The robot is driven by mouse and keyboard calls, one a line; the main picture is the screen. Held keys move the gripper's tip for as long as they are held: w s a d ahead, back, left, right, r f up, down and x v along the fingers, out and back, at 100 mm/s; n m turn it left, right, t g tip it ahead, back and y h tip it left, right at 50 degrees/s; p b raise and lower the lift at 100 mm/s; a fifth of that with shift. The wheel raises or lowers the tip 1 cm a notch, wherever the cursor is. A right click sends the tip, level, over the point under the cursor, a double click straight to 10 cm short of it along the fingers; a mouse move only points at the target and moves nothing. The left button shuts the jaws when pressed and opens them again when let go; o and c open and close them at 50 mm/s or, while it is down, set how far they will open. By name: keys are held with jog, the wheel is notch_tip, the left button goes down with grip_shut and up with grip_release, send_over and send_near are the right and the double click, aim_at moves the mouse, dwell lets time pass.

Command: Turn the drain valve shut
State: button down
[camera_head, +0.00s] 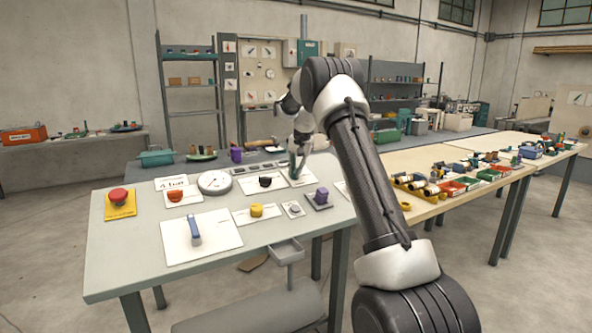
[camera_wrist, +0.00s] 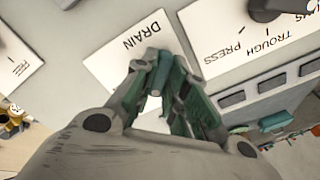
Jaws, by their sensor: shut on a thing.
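The drain valve's white plate, lettered DRAIN, lies on the grey table in the wrist view (camera_wrist: 125,52) and at the table's back right in the head view (camera_head: 303,181). My gripper (camera_wrist: 162,70) is over this plate, its fingers closed together on the valve's green handle.
A plate lettered TROUGH PRESS (camera_wrist: 250,40) with a dark knob lies beside the drain plate. A row of dark switches (camera_wrist: 270,84) is close by. Other table controls include a round gauge (camera_head: 214,182), a red button (camera_head: 118,196), a blue lever (camera_head: 194,229) and a purple knob (camera_head: 321,195).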

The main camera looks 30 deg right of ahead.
jog(key=n, duration=0.4)
jog(key=shift+n, duration=2.5)
jog(key=c, duration=1.4)
grip_release()
jog(key=shift+c, duration=0.2)
jog(key=shift+r, duration=0.1)
jog(key=v, duration=1.2)
